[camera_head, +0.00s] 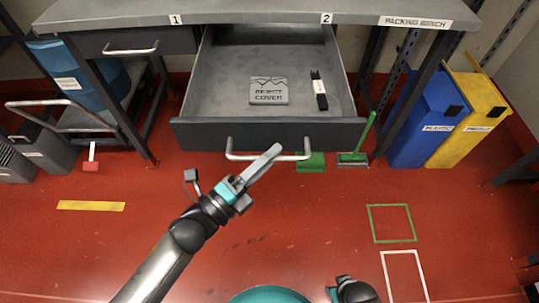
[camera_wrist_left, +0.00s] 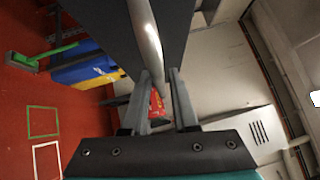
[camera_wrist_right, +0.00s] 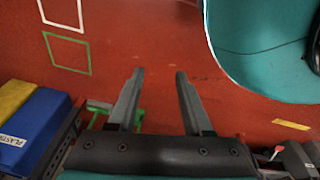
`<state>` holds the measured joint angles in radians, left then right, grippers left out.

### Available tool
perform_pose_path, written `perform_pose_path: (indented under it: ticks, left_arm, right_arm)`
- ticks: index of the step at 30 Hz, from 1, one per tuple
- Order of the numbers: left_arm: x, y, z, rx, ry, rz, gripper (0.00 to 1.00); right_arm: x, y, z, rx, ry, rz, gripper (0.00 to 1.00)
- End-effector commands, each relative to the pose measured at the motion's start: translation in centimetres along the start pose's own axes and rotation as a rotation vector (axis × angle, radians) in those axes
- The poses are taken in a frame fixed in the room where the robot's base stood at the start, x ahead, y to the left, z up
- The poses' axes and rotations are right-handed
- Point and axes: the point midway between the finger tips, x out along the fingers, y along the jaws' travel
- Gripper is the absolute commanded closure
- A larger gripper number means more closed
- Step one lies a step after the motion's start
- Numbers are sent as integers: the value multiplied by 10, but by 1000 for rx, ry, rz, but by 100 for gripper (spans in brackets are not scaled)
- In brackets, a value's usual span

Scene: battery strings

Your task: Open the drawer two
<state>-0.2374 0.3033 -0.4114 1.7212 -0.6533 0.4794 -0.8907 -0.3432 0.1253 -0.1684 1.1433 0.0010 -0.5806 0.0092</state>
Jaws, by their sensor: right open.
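Drawer two, under the "2" label (camera_head: 326,18), is pulled well out of the bench, and its dark front (camera_head: 190,134) and grey inside show. Its pale bar handle (camera_head: 236,156) runs along the front. It also shows in the left wrist view (camera_wrist_left: 146,38), running in between the fingertips. My left gripper (camera_head: 275,152) is at the handle's middle to right part, its fingers closed in around the bar.
A "reject cover" block (camera_head: 268,92) and a black item (camera_head: 319,90) lie in the drawer. Drawer one (camera_head: 135,43) is shut at left. Blue (camera_head: 425,120) and yellow (camera_head: 470,118) bins stand at right. A green broom (camera_head: 357,150) stands by the drawer's right corner. The middle floor is clear.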

Motion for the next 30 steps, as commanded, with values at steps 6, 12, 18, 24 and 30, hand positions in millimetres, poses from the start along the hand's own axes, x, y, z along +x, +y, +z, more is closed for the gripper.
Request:
perform_pose_path:
  ticks: [6,12,18,24,30]
  left_arm:
    - [0,0,0,0,0,0,55]
    - [0,0,0,0,0,0,55]
    - [-2,0,0,0,0,1,55]
    - [-26,1,0,-3,0,5,55]
    - [-70,0,0,-2,-1,6,55]
  right_arm:
    - [0,0,0,0,0,0,50]
    - [0,0,0,0,0,0,50]
    - [0,0,0,0,0,0,50]
    - [-1,1,1,0,4,1,50]
    - [5,6,14,-3,-4,6,50]
